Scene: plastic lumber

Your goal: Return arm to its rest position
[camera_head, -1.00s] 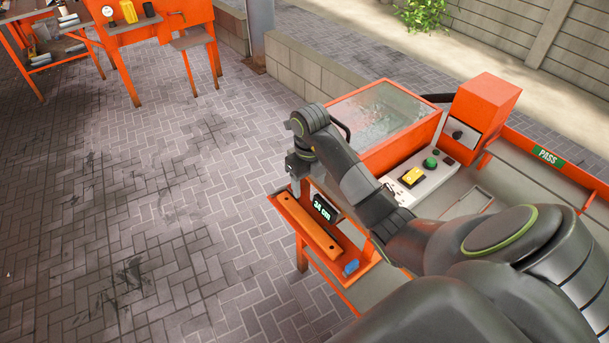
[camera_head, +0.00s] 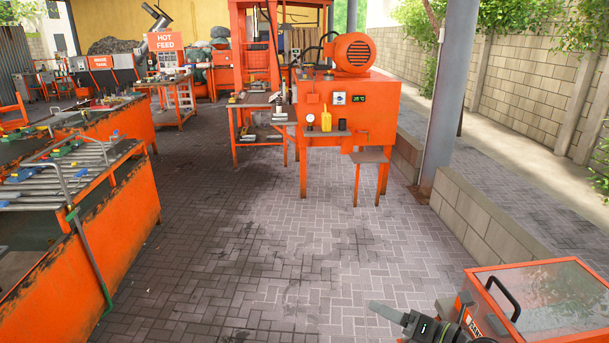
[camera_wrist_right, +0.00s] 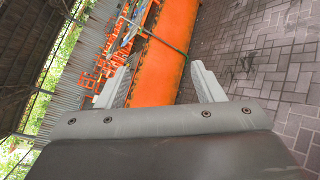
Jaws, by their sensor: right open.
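My right gripper (camera_head: 388,312) shows at the bottom edge of the head view, beside the orange machine with the clear lid (camera_head: 555,300). One grey finger points left over the paving, and most of the arm is out of the frame. In the right wrist view, the two grey fingers of my right gripper (camera_wrist_right: 158,82) stand wide apart with nothing between them. Beyond the fingers lies a long orange bench side (camera_wrist_right: 165,60). My left gripper is not in view.
Orange benches with metal rods (camera_head: 75,170) stand on the left. An orange machine with a motor (camera_head: 345,105) stands ahead, and a grey post (camera_head: 450,90) and low block wall (camera_head: 485,225) run along the right. The brick paving (camera_head: 270,240) in the middle is clear.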

